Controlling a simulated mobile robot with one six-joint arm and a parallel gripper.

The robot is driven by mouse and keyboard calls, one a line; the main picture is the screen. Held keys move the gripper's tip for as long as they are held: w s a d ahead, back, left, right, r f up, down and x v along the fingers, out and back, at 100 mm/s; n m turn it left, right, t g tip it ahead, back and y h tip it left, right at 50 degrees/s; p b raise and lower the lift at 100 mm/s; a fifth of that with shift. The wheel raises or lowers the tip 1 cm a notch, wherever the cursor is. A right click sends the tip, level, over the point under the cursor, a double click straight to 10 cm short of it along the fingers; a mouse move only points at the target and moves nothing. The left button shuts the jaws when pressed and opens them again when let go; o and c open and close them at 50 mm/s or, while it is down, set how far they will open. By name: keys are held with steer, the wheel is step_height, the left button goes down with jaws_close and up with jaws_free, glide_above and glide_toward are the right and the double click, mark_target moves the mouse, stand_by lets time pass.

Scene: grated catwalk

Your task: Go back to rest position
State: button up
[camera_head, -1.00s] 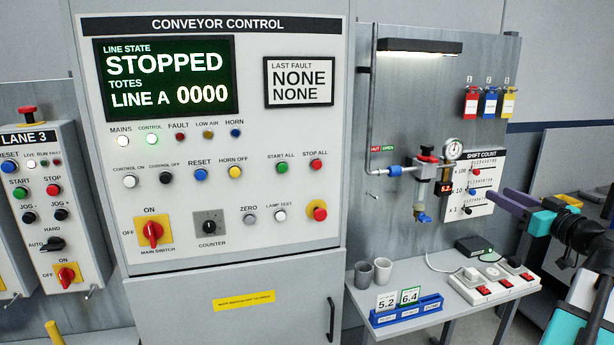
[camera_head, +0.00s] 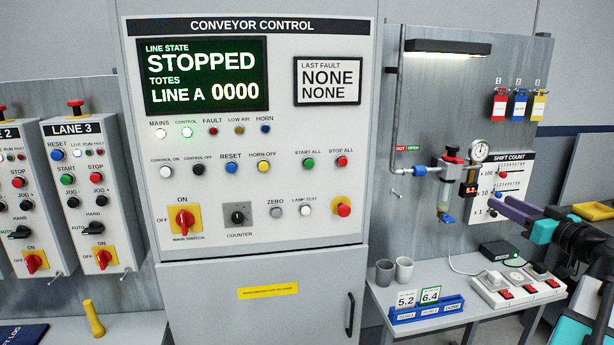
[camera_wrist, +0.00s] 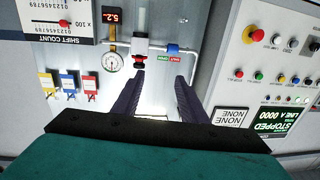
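My gripper (camera_head: 512,206) is at the right edge of the head view, with its purple fingers pointing left in front of the shift count board (camera_head: 514,172). In the wrist view my gripper (camera_wrist: 161,80) shows two purple fingers spread apart with nothing between them. The wrist view is upside down, with the air regulator and gauge (camera_wrist: 112,61) beyond the fingers. How far the fingers are from the board, I cannot tell.
The conveyor control cabinet (camera_head: 305,220) stands in the middle and reads STOPPED. The Lane 3 box (camera_head: 100,230) is on the left. A small shelf (camera_head: 408,338) on the right holds two grey cups (camera_head: 403,269), a blue card holder (camera_head: 425,313) and a power strip (camera_head: 517,289).

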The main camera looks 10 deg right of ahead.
steer(key=w+a+f+n+g+y, duration=0.1)
steer(key=w+a+f+g+y, duration=0.15)
steer(key=w+a+f, duration=0.7)
steer(key=w+a+f+n+g+y, duration=0.1)
steer(key=w+a+f+y, duration=0.2)
steer(key=w+a+f, duration=0.55)
steer(key=s+a+f+n+g+y, duration=0.1)
steer(key=s+a+f+g, duration=0.25)
steer(key=a+f, duration=1.1)
steer(key=s+a+f+g+y, duration=0.2)
steer(key=a+f+g, duration=0.2)
steer(key=a+f, duration=1.05)
steer(key=s+a+f+g+h, duration=0.1)
steer(key=s+a+f+g, duration=0.25)
steer(key=s+f, duration=0.4)
steer(key=s+a+f+n+g+h, duration=0.1)
steer(key=s+a+f+g, duration=0.1)
steer(key=s+a+f, duration=0.45)
steer(key=s+a+f+g+h, duration=0.1)
steer(key=s+a+f+g, duration=0.2)
steer(key=s+f, duration=0.5)
steer(key=s+d+f+g+h, duration=0.25)
steer(key=s+f, duration=0.45)
steer(key=s, duration=0.5)
steer(key=s+d+m+g+h, duration=0.1)
steer(key=s+d+m+h, duration=0.2)
steer(key=d, duration=0.4)
steer(key=shift+s+d+m+g+h, duration=0.3)
steer(key=shift+m+h, duration=0.1)
